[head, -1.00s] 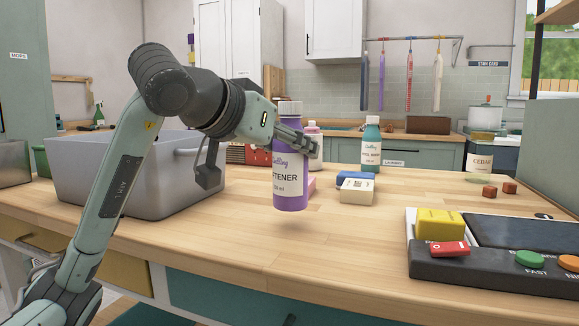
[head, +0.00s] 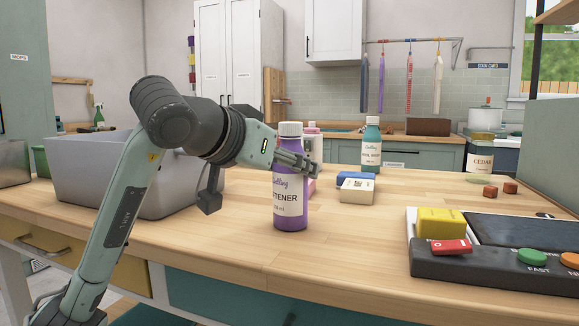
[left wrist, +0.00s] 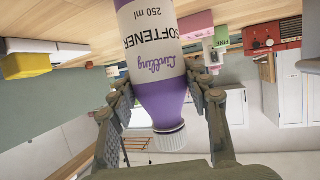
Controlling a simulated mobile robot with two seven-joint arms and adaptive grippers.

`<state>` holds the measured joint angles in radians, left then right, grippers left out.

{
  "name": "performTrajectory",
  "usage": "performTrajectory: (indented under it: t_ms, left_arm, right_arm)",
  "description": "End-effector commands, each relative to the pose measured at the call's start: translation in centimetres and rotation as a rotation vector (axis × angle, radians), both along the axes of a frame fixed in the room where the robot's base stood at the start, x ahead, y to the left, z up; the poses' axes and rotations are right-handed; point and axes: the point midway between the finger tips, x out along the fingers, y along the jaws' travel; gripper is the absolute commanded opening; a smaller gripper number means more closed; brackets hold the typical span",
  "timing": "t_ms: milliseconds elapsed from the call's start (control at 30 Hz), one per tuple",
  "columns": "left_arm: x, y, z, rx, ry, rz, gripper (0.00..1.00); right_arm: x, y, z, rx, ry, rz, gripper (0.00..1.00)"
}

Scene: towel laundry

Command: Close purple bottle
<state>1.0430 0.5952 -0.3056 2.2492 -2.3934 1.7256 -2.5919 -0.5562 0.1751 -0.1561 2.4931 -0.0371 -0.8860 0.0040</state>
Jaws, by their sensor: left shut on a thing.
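The purple bottle (head: 291,210) is upright at the counter surface in the head view, with a white label reading SOFTENER. Its white ribbed cap (head: 290,130) sits on its top. My left gripper (head: 298,160) is shut on the bottle's upper part, just below the neck. In the left wrist view the bottle (left wrist: 160,85) appears upside down between both fingers, with the cap (left wrist: 172,138) toward the palm. How tightly the cap is seated cannot be told. My right gripper is not in view.
A grey bin (head: 100,175) stands behind my left arm. A teal bottle (head: 371,150) and a white block (head: 357,191) are behind and right of the purple bottle. A button console (head: 440,268) lies at the right. The counter's front middle is clear.

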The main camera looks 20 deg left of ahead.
Motion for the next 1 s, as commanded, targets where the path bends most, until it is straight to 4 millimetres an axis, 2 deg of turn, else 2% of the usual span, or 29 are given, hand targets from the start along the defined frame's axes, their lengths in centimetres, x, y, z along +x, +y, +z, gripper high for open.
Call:
performTrajectory:
  t_ms: [33, 67, 200, 600, 700, 1000]
  left_arm:
    - [0.0, 0.0, 0.0, -0.001, -0.003, 0.000, 0.00]
    - [0.0, 0.0, 0.0, 0.000, 0.000, 0.000, 0.50]
    - [0.0, 0.0, 0.0, 0.000, 0.000, 0.000, 0.67]
    - [0.0, -0.1, 0.2, -0.001, 0.000, -0.001, 0.68]
    - [-0.2, 0.0, 0.5, -0.001, -0.001, -0.001, 0.68]
    - [-6.4, 1.9, 3.2, 0.002, -0.006, 0.004, 0.68]
  right_arm:
    - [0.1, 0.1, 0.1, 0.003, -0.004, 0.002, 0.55]
    - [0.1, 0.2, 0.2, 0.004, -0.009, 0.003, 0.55]
    - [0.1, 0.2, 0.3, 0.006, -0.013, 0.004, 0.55]
    - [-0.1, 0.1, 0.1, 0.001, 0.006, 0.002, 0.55]
    - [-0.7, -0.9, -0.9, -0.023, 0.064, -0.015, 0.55]
    - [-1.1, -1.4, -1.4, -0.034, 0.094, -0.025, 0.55]
